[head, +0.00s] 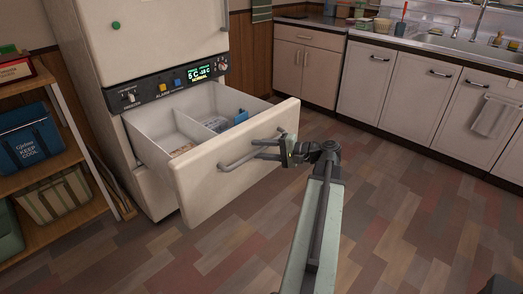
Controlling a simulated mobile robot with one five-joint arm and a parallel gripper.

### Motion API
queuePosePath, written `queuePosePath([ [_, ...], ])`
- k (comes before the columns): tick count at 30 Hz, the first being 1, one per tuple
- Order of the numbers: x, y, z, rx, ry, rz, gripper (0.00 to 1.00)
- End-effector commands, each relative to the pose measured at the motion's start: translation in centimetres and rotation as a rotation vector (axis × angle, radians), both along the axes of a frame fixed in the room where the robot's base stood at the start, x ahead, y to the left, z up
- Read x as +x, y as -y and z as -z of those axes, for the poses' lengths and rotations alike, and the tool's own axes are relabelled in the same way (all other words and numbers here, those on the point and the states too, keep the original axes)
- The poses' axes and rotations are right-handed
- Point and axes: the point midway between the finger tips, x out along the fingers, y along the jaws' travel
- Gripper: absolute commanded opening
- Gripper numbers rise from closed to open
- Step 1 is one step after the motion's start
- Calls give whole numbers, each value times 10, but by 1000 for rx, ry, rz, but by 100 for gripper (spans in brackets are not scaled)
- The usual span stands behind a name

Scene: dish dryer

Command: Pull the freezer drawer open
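The cream freezer drawer (235,168) stands well out from the white fridge-freezer (143,43), below its dark control panel (175,82). The metal bar handle (238,160) runs across the drawer front. My gripper (262,149) is at the right end of the handle, with its fingers pointing left. The fingers overlap the handle's end in the picture. I cannot tell whether they are closed on it.
A wooden shelf (99,171) with a blue cooler bag (31,140) stands at the left. Cream cabinets (381,89) with a sink (462,42) line the back right. The tiled floor (395,190) between is clear.

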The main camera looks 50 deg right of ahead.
Motion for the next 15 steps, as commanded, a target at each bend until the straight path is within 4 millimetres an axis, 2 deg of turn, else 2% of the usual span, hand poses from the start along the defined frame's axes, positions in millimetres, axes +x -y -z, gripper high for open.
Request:
queuePosePath([
  [5, -10, 5, -3, 1, 0, 2, 38],
  [12, -52, 24, -12, 0, 0, 3, 38],
  [15, -64, 29, -14, 1, 0, 2, 38],
])
